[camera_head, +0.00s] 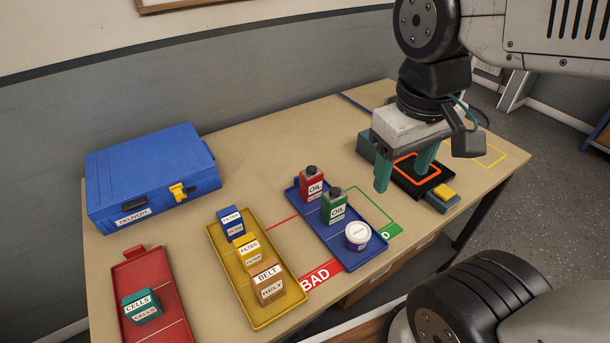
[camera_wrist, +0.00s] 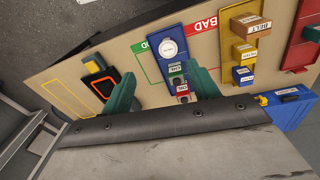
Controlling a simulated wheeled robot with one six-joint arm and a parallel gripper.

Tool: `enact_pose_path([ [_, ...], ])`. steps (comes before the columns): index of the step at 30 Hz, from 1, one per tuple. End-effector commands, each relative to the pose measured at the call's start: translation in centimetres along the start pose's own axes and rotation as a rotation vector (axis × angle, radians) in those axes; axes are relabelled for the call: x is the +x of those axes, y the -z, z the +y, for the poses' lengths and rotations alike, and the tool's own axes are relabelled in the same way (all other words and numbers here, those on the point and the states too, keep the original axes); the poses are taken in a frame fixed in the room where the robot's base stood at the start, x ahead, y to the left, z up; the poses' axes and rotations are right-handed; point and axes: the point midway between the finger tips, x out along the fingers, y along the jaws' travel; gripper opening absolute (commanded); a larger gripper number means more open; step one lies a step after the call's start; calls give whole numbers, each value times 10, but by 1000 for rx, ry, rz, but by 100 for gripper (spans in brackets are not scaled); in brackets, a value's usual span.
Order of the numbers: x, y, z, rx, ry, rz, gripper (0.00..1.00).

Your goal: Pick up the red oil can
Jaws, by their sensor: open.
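The red oil can (camera_head: 312,184) stands upright at the far end of the blue tray (camera_head: 366,228), with a dark cap and a white label. A green oil can (camera_head: 333,206) stands just in front of it on the same tray, and a white round tub (camera_head: 358,235) is at the near end. My gripper (camera_head: 405,174) is open and empty, to the right of the blue tray and above the table. In the wrist view the red oil can (camera_wrist: 182,88) shows between the two green fingers (camera_wrist: 158,90), farther off than they are.
A yellow tray (camera_head: 222,262) with boxes and a red tray (camera_head: 152,265) with a green box lie to the left. A blue case (camera_head: 150,180) is at the back left. A black pad (camera_head: 430,190) with an orange outline lies under my gripper.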

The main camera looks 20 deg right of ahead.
Motion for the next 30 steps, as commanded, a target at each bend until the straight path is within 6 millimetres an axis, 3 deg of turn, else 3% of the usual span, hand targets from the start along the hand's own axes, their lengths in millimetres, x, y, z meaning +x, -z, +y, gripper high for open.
enact_pose_path([
  [9,33,59,8,-384,-237,-270,60],
  [16,68,112,1,-700,-426,-456,60],
  [24,125,174,-30,-1089,-654,-660,60],
  [30,172,208,-62,-1347,-809,-780,60],
])
